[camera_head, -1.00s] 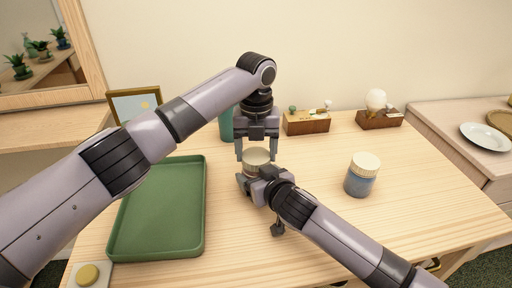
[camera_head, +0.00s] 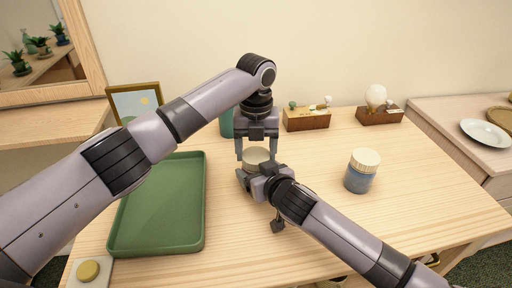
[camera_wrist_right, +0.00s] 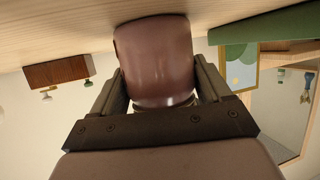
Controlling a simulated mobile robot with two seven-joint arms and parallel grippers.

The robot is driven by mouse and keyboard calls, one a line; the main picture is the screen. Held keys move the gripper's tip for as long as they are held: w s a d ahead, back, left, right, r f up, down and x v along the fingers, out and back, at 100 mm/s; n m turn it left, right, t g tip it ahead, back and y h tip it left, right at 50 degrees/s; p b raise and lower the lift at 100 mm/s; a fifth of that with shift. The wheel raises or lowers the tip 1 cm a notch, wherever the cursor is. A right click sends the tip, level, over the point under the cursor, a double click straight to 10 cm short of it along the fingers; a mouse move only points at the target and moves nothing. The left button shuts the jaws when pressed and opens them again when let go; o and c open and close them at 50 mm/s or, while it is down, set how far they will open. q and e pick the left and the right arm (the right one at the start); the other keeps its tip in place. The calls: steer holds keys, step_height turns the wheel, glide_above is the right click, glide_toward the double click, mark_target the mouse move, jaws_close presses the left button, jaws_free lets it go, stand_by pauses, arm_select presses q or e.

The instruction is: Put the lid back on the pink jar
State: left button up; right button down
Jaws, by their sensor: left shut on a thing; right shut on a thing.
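The pink jar (camera_wrist_right: 158,62) stands on the table, glossy and reddish-pink, between the fingers of my right gripper in the right wrist view. That view is upside down, with the tabletop above. My right gripper (camera_head: 255,184) is shut on the jar and hides most of it in the head view. The cream round lid (camera_head: 256,155) is between the fingers of my left gripper (camera_head: 256,153), which points down over the jar and is shut on the lid. The lid is level at the jar's top. I cannot tell whether it is seated or slightly above.
A green tray (camera_head: 156,246) lies at left. A blue jar with a cream lid (camera_head: 361,171) stands at right. Wooden boxes (camera_head: 307,119) (camera_head: 379,117), a teal container (camera_head: 226,124) and a picture frame (camera_head: 135,103) are at the back.

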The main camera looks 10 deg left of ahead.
arm_select(q)
steer(key=shift+m, duration=1.7)
steer(key=o, duration=1)
steer(key=shift+r, duration=0.15)
